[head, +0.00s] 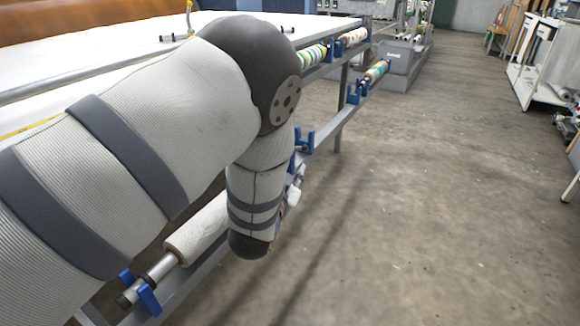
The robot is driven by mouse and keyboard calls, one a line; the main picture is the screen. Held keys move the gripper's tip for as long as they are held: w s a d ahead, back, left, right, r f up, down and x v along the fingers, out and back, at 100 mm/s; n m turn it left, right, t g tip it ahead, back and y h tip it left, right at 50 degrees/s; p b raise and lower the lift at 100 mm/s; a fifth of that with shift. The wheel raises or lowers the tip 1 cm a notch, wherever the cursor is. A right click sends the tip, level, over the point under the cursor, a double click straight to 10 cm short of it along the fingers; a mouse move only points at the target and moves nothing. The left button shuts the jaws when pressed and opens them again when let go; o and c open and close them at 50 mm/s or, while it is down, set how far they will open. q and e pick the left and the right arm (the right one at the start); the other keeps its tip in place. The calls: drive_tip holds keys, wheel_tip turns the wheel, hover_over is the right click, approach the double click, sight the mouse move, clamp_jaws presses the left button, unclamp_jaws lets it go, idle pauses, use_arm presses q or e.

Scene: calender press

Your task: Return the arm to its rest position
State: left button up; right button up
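My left arm (165,110) comes in from the left, wrapped in a light ribbed sleeve with grey straps. It bends at a dark joint, and its lower part hangs down in front of the press frame. No gripper fingers can be made out at its lower end (250,245). My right arm and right gripper do not show. The arm hides part of the press table and of the rail behind it.
The press has a white table (110,47) and a grey side rail (333,128). A white roll (200,230) sits on blue brackets (148,298) low at the left. Patterned rolls (376,71) lie farther along. The concrete floor (440,200) is clear on the right. A white cart (535,65) stands far right.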

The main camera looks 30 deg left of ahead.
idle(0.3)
use_arm(q)
drive_tip(key=s+a+f+g, duration=0.1)
drive_tip(key=s+f+g, duration=0.2)
drive_tip(key=s+f, duration=0.3)
drive_tip(key=s+f+g, duration=0.2)
drive_tip(key=s+f, duration=0.2)
drive_tip(key=f, duration=0.5)
drive_tip(key=s+f+n+g+h, duration=0.1)
drive_tip(key=s+f+g, duration=0.4)
drive_tip(key=s, duration=0.6)
drive_tip(key=s+f+n+g, duration=0.1)
drive_tip(key=s+f+g, duration=0.2)
drive_tip(key=s+f, duration=0.6)
drive_tip(key=s+d+r+n+g+h, duration=0.2)
drive_tip(key=s+g, duration=0.5)
drive_tip(key=s, duration=1.9)
drive_tip(key=d+p+v, duration=0.1)
drive_tip(key=p+v, duration=0.5)
drive_tip(key=v, duration=0.4)
drive_tip(key=shift+w+d+m+t, duration=0.2)
drive_tip(key=shift+d+m+t, duration=0.05)
drive_tip(key=shift+m+t, duration=0.15)
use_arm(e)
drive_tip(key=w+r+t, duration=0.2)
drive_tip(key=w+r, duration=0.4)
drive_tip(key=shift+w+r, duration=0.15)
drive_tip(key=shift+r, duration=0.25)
